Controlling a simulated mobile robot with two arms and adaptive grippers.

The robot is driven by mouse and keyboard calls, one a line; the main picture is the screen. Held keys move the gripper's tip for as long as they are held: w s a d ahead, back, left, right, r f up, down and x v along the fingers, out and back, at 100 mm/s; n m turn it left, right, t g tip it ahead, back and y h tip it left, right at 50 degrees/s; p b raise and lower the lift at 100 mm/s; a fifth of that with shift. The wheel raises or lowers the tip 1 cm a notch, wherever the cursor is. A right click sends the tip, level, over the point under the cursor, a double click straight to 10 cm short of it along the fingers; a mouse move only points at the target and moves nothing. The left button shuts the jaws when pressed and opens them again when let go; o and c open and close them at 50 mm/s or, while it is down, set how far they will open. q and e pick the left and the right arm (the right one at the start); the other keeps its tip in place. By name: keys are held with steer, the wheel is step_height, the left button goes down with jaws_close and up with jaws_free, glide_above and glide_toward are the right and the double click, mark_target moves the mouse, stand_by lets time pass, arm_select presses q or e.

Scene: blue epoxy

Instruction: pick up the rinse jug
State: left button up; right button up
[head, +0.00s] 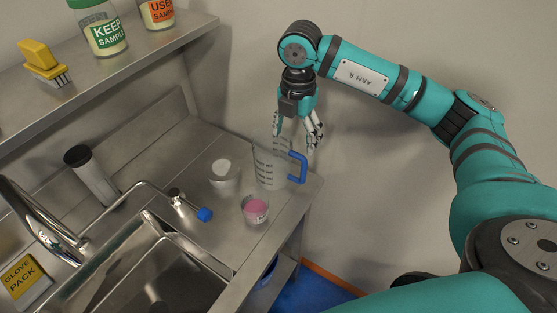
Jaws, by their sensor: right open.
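The rinse jug (268,168) is a clear jug with dark graduation marks and a blue handle on its right side. It stands upright near the right end of the steel counter (160,165). My right gripper (296,143) points down at the jug's upper right, its fingers spread around or just above the rim and handle. The fingers are open, and I cannot tell whether they touch the jug. My left gripper is not in view.
A faucet (120,205) and sink (140,270) lie further left. A shelf (140,55) with labelled jars overhangs the upper left.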

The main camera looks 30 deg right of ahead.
mark_target(296, 153)
steer(key=shift+f, duration=0.6)
steer(key=shift+f+p, duration=0.3)
steer(key=shift+p, duration=0.1)
steer(key=f+p, duration=0.2)
steer(key=f, duration=0.1)
steer(key=shift+d+f, duration=0.3)
steer(key=shift+d, duration=0.05)
steer(key=shift+f, duration=0.55)
steer(key=c, duration=1.6)
